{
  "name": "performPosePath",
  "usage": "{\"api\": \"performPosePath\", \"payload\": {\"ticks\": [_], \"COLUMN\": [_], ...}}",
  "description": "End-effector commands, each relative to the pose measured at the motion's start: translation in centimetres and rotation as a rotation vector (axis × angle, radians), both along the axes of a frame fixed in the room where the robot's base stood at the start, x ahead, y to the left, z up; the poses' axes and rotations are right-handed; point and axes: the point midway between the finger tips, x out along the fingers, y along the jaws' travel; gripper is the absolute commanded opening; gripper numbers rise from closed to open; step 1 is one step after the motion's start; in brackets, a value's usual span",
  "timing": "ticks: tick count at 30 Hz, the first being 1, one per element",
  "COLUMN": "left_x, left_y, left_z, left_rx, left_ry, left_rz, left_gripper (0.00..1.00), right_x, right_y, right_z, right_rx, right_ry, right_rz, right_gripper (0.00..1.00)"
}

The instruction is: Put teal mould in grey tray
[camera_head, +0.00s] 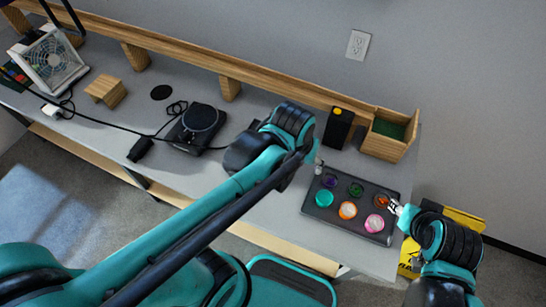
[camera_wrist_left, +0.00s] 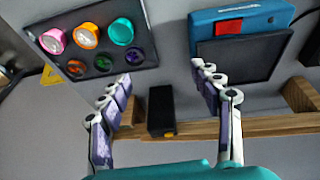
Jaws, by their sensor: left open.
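The teal mould (camera_head: 324,198) sits in the front left place of a dark tray with several round coloured pieces. It also shows in the left wrist view (camera_wrist_left: 121,32), at the tray's corner. My left gripper (camera_head: 318,165) is open and empty, just behind the tray; its two fingers show spread apart in the left wrist view (camera_wrist_left: 160,75), clear of the mould. A flat dark grey square tray or plate (camera_wrist_left: 245,55) lies against a blue device in the left wrist view; my left arm hides that spot in the head view. My right gripper (camera_head: 395,208) is at the dark tray's right edge.
The dark tray (camera_head: 315,209) lies near the table's right end. A black box with a yellow top (camera_head: 338,128) and a wooden bin (camera_head: 385,150) stand behind it. A black round-topped device (camera_head: 200,120) and cables lie further left.

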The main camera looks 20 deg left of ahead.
Motion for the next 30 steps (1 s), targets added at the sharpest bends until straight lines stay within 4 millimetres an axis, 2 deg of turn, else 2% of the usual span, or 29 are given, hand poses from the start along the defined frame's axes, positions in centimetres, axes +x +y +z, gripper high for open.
{"api": "performPosePath", "payload": {"ticks": [1,3,6,10,15,30], "left_x": [-0.9,-1.6,-2.5,-3.2,-3.5,-3.5], "left_y": [1.8,3.6,5.6,7.2,7.8,7.8], "left_z": [0.5,1.2,1.7,2.0,2.2,2.2], "left_rx": [0.001,0.009,0.028,0.051,0.063,0.062], "left_ry": [-0.054,-0.129,-0.219,-0.292,-0.325,-0.324], "left_rz": [0.010,0.014,0.017,0.020,0.019,0.018], "left_gripper": [0.64,0.64,0.64,0.64,0.64,0.64], "right_x": [0.0,0.0,0.0,0.0,0.0,0.0], "right_y": [0.0,0.0,0.0,0.0,0.0,0.0], "right_z": [0.0,0.0,0.0,0.0,0.0,0.0], "right_rx": [0.000,0.000,0.000,0.000,0.000,0.000], "right_ry": [0.000,0.000,0.000,0.000,0.000,0.000], "right_rz": [0.000,0.000,0.000,0.000,0.000,0.000], "right_gripper": [0.40,0.40,0.40,0.40,0.40,0.40]}}
